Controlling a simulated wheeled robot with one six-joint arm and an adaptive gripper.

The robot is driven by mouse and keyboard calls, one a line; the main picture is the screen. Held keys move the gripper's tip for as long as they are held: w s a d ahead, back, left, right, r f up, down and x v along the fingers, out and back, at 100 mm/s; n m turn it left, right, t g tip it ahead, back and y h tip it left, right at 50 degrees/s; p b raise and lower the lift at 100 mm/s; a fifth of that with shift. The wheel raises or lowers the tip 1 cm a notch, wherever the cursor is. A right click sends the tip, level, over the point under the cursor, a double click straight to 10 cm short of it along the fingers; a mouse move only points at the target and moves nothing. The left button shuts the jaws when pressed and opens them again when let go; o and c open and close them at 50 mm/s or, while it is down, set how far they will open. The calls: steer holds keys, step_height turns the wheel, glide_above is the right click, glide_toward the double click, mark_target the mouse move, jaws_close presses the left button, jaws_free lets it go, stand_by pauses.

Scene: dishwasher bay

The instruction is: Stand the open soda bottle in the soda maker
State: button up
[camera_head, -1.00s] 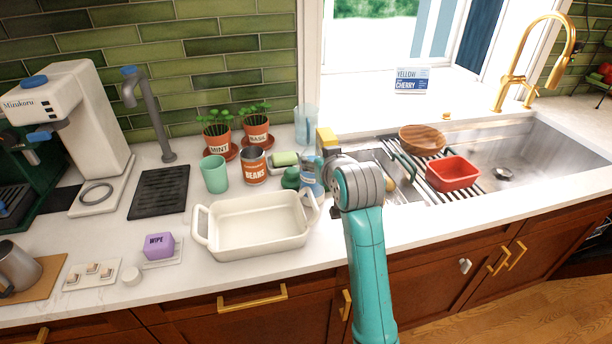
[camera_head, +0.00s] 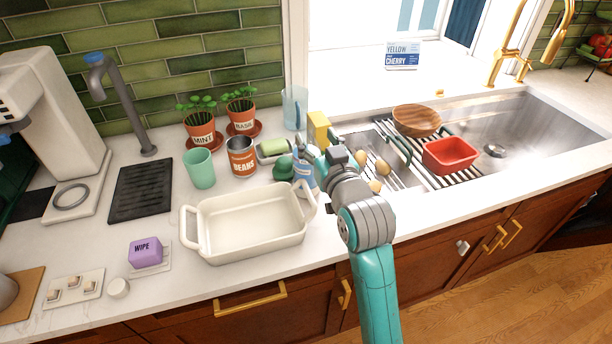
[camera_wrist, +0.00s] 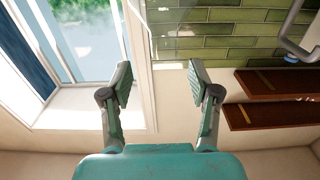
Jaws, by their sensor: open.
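A white machine with a ring on its base, which looks like the soda maker (camera_head: 62,125), stands at the left of the counter, cut off by the picture's edge. No bottle shows in its base. A blue bottle with a pale label (camera_head: 303,177) stands behind the white baking dish, partly hidden by my arm. I cannot tell whether it is the soda bottle or whether it is open. My gripper (camera_head: 309,154) is near this bottle's top; contact is unclear. In the wrist view my gripper (camera_wrist: 159,82) is open, with nothing between its fingers.
A white baking dish (camera_head: 190,240) fills the front middle. A green cup (camera_head: 200,169), a beans can (camera_head: 242,158) and potted herbs (camera_head: 202,130) stand behind it. A grey tap (camera_head: 130,105) rises beside a black mat (camera_head: 142,190). The sink (camera_head: 545,135) is right.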

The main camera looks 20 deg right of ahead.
mark_target(309, 132)
steer(key=shift+w+a+f, duration=0.15)
steer(key=shift+w, duration=1.3)
steer(key=shift+w+a+f, duration=0.1)
steer(key=shift+w, duration=1.3)
jaws_close()
